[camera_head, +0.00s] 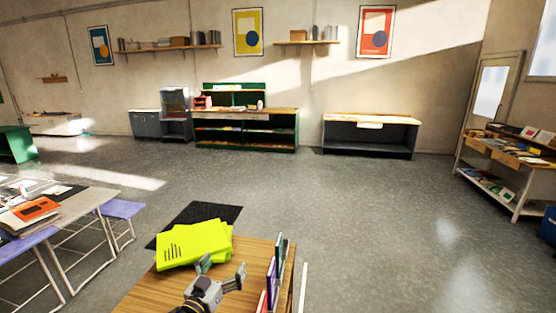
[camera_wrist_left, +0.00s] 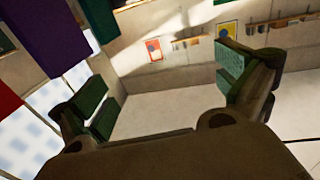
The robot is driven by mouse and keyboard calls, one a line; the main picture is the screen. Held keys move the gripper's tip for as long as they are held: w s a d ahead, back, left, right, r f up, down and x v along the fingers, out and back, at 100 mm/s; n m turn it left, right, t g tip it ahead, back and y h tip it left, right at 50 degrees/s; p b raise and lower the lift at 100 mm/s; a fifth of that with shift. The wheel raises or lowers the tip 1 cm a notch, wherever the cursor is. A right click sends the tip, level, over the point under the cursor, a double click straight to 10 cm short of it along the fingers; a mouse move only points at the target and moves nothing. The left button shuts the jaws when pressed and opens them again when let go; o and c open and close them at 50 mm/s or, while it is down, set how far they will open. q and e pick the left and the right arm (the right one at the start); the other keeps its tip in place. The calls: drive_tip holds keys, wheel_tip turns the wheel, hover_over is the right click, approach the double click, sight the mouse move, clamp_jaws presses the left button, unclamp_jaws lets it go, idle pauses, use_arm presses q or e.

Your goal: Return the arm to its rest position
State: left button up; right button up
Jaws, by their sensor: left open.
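My left gripper (camera_head: 222,274) is over the wooden table at the bottom of the head view, open and empty. In the left wrist view its two green-padded fingers (camera_wrist_left: 165,85) stand wide apart, with only the far wall and window between and beyond them. A yellow-green book or folder stack (camera_head: 195,244) lies just behind the gripper on the table. I cannot tell the gap between them. My right gripper is not in view.
The wooden table (camera_head: 142,292) holds a row of upright books (camera_head: 273,276) right of my gripper. A dark mat (camera_head: 215,211) lies behind it. A grey worktable (camera_head: 93,203) with purple stools (camera_head: 122,209) stands left. The floor (camera_head: 380,220) on the right is clear.

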use_arm(q)
drive_tip(key=s+a+f+n+g+y, duration=0.1)
drive_tip(key=s+a+f+g+y, duration=0.2)
drive_tip(key=s+f+g, duration=0.4)
drive_tip(key=s+a+f+n+g+y, duration=0.25)
drive_tip(key=s+f, duration=0.25)
drive_tip(key=s, duration=0.5)
drive_tip(key=s+f+m+g, duration=0.2)
drive_tip(key=s+g, duration=0.2)
drive_tip(key=s, duration=0.8)
wheel_tip(320, 180, down, 38)
drive_tip(key=s+a+g+b, duration=0.2)
drive_tip(key=b, duration=0.3)
drive_tip(key=s+a+f+b, duration=0.2)
drive_tip(key=s+a+f, duration=0.1)
drive_tip(key=s+f, duration=0.7)
drive_tip(key=s+a+f+b, duration=0.3)
drive_tip(key=s+f, duration=0.8)
drive_tip(key=f, duration=0.4)
drive_tip(key=shift+s+a+y, duration=0.2)
drive_tip(key=shift+a+y, duration=0.2)
drive_tip(key=shift+y, duration=0.05)
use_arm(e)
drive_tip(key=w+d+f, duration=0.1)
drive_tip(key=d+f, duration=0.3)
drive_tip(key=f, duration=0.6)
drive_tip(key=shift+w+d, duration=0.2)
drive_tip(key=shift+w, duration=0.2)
